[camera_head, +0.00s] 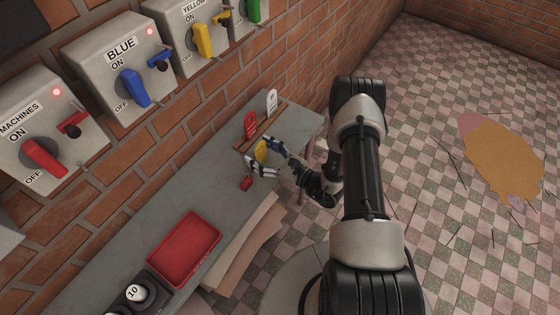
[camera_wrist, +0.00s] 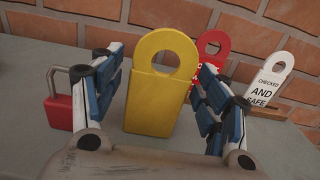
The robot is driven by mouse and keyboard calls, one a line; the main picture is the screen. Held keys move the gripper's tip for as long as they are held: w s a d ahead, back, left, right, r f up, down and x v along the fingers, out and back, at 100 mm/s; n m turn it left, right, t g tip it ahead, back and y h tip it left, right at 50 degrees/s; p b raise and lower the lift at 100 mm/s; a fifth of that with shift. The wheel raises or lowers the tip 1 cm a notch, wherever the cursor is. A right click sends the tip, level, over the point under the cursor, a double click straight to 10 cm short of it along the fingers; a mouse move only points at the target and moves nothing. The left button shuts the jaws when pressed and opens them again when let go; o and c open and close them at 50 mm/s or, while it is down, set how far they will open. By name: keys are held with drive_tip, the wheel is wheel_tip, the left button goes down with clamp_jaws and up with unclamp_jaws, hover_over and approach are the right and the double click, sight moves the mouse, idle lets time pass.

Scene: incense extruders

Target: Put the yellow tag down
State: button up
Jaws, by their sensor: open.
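The yellow tag (camera_wrist: 150,105) stands upright between the two fingers of my gripper (camera_wrist: 158,62) in the wrist view, its round hole at the top. The fingers are spread to either side of it, with a gap visible on the left; contact on the right is hard to judge. In the head view the yellow tag (camera_head: 261,152) shows as a small patch between the fingers of my gripper (camera_head: 257,150), over the grey bench near the wooden rack (camera_head: 267,127). Whether its base sits in the rack or on the bench I cannot tell.
A red tag (camera_head: 250,125) and a white "checked and safe" tag (camera_head: 271,102) stand in the rack. A red padlock (camera_wrist: 60,112) is left of the fingers. A red tray (camera_head: 185,246) lies on the bench (camera_head: 130,235). Switch boxes (camera_head: 120,65) line the brick wall.

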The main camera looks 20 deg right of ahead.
drive_tip(key=p+v, duration=0.1)
drive_tip(key=v, duration=1.1)
drive_tip(key=s+a+r+n+g+y, duration=0.1)
drive_tip(key=s+a+r+n+g, duration=0.1)
drive_tip(key=a+r+n+g, duration=0.35)
drive_tip(key=s+a+r+n+g+y, duration=0.1)
drive_tip(key=s+a+r+n+g, duration=0.1)
drive_tip(key=r+n+g, duration=0.5)
drive_tip(key=s+a+r+n+g+y, duration=0.15)
drive_tip(key=a+r+n, duration=0.25)
drive_tip(key=r, duration=0.5)
drive_tip(key=s+d+r+n+t+h, duration=0.4)
drive_tip(key=s+d+r+n+h, duration=0.1)
drive_tip(key=s+r+n+h, duration=0.7)
drive_tip(key=shift+s+r+h, duration=0.45)
drive_tip(key=shift+s+h, duration=0.05)
drive_tip(key=shift+h, duration=0.55)
